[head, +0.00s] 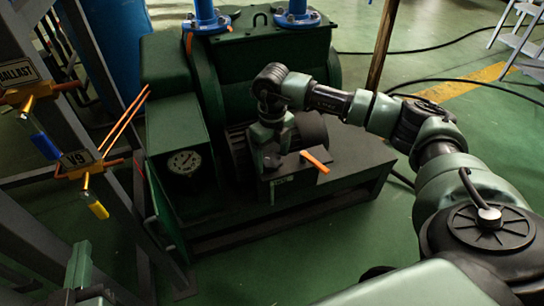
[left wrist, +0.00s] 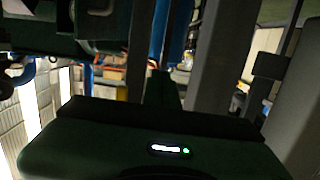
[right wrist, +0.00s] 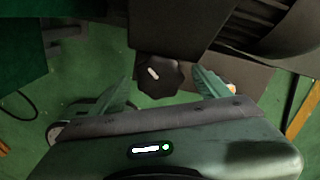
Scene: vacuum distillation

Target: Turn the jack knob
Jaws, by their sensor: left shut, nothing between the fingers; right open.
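The jack knob (right wrist: 160,76) is a dark, many-sided knob with a pale mark, seen in the right wrist view below a dark housing. My right gripper (right wrist: 163,88) is open, with one finger on each side of the knob; gaps show, and contact cannot be told. In the head view my right gripper (head: 270,148) points down at the front of the green machine, beside a dark box with an orange lever (head: 315,162). I cannot clearly make out the knob there. My left gripper (head: 80,270) is shut and empty at the lower left, away from the knob.
The green machine (head: 165,130) with a round gauge (head: 184,162) stands on a dark base. A grey frame with valves tagged BALLAST (head: 18,73) and V9 (head: 75,159) is at the left. Green floor (head: 340,250) is open in front.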

